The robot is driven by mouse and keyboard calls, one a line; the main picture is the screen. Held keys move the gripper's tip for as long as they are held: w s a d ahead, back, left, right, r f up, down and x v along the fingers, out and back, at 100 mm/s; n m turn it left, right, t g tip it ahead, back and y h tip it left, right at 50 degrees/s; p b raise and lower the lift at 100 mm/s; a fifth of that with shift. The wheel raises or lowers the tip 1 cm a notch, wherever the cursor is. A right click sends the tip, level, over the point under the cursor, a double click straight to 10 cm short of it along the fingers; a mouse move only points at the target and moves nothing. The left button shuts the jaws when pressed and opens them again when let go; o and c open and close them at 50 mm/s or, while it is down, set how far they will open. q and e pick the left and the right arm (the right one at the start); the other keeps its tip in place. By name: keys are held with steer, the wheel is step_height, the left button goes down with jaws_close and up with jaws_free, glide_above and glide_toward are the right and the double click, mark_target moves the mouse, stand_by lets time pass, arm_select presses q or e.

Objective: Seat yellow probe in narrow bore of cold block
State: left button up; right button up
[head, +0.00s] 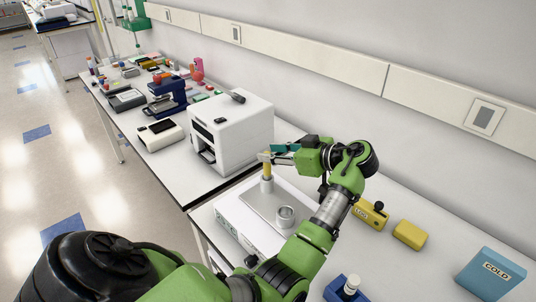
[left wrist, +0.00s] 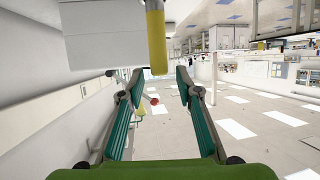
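The yellow probe (head: 267,168) stands upright, its lower end at a narrow grey holder (head: 267,186) on the metal-topped white unit. My left gripper (head: 272,155) is at its upper part. In the left wrist view, which looks upside down, the probe (left wrist: 157,45) shows between the spread fingertips of the left gripper (left wrist: 160,84), with a gap on each side. I cannot tell how deep it lies between them. A blue box labelled COLD (head: 491,274) stands at the right edge; no bore is visible on it. My right gripper is not in view.
A white instrument (head: 235,135) stands close behind the probe. Yellow blocks (head: 370,215) (head: 409,235) and a blue block with a white-topped piece (head: 347,289) lie right of my arm.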

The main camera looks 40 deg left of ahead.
arm_select(q)
steer(key=b+v, duration=0.3)
steer(key=v, duration=0.7)
